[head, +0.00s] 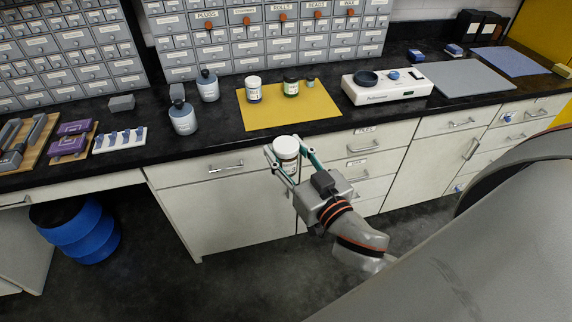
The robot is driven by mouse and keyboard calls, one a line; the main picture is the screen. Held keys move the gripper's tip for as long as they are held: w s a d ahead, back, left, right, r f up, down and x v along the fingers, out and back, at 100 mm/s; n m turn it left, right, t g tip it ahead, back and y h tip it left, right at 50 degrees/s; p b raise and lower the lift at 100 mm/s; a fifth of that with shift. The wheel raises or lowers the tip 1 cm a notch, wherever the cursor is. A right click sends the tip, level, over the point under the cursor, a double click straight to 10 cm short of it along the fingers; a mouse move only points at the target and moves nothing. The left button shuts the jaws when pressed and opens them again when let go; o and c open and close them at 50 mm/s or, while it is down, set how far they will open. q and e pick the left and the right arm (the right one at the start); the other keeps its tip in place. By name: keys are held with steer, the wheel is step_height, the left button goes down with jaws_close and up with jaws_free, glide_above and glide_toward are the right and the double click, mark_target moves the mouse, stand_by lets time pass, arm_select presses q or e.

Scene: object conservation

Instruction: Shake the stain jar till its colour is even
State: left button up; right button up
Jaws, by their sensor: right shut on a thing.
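My right gripper (287,163) is shut on a small jar (286,147) with a white lid and a pale label. The jar is held about upright, in front of the counter's front edge and above the floor. The fingers sit on either side of it. The colour inside the held jar is too small to judge. My left gripper is not in view.
Grey bottles (182,118) stand left of the mat, and a white stirrer-like device (388,86) stands right of it. Drawer cabinets (265,42) line the back. Cupboard fronts (220,190) are close behind the held jar. A blue stool (80,232) stands at lower left.

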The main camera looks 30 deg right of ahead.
step_height(320, 180, down, 3)
steer(key=shift+r, duration=0.1)
step_height(320, 180, up, 5)
steer(key=shift+s+r, duration=0.1)
step_height(320, 180, down, 5)
step_height(320, 180, up, 5)
steer(key=shift+f, duration=0.2)
step_height(320, 180, down, 5)
steer(key=shift+r, duration=0.25)
